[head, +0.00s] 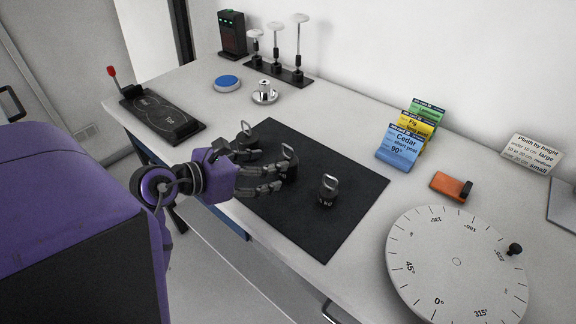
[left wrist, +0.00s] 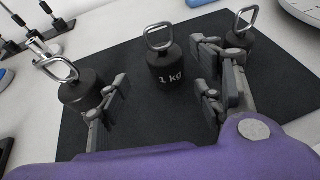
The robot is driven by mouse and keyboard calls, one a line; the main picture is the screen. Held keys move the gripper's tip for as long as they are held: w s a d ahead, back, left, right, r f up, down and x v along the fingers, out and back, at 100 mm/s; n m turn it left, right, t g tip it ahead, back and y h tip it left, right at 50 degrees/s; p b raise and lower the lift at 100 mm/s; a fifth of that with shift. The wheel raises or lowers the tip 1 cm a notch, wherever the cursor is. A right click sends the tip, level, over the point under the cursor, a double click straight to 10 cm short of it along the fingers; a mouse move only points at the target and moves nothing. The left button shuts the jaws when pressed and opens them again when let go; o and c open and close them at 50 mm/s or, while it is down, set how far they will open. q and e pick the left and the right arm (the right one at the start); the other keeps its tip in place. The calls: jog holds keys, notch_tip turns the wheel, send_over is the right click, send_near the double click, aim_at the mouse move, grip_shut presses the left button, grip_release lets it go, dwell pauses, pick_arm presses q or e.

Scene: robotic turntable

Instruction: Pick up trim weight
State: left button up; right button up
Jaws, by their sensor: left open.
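Three dark weights with metal loop handles stand upright on a black mat (head: 345,221). The middle weight (left wrist: 170,70), marked 1 kg in the left wrist view, also shows in the head view (head: 290,169), partly behind my fingers. Another weight (head: 246,137) stands at the mat's far left corner, and the third (head: 327,192) stands toward the mat's middle right. Which one is called the trim weight cannot be told. My left gripper (head: 279,177) is open and empty, fingers spread and pointing toward the middle weight. In the wrist view that weight lies between and beyond the fingertips. My right gripper is not in view.
A round white dial (head: 457,262) lies at right. Coloured cards (head: 400,148) and an orange block (head: 451,186) stand behind it. Three white-topped stands (head: 277,72), a blue button (head: 227,82), a silver knob (head: 265,93) and a black panel (head: 160,115) are at left. The mat's near right part is clear.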

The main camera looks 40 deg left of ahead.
aim_at(290, 176)
pick_arm(q)
jog(key=x, duration=0.4)
jog(key=shift+w+d+f+p, duration=0.15)
jog(key=shift+d+p, duration=0.2)
jog(key=shift+p, duration=0.05)
jog(key=shift+c, duration=0.4)
grip_shut()
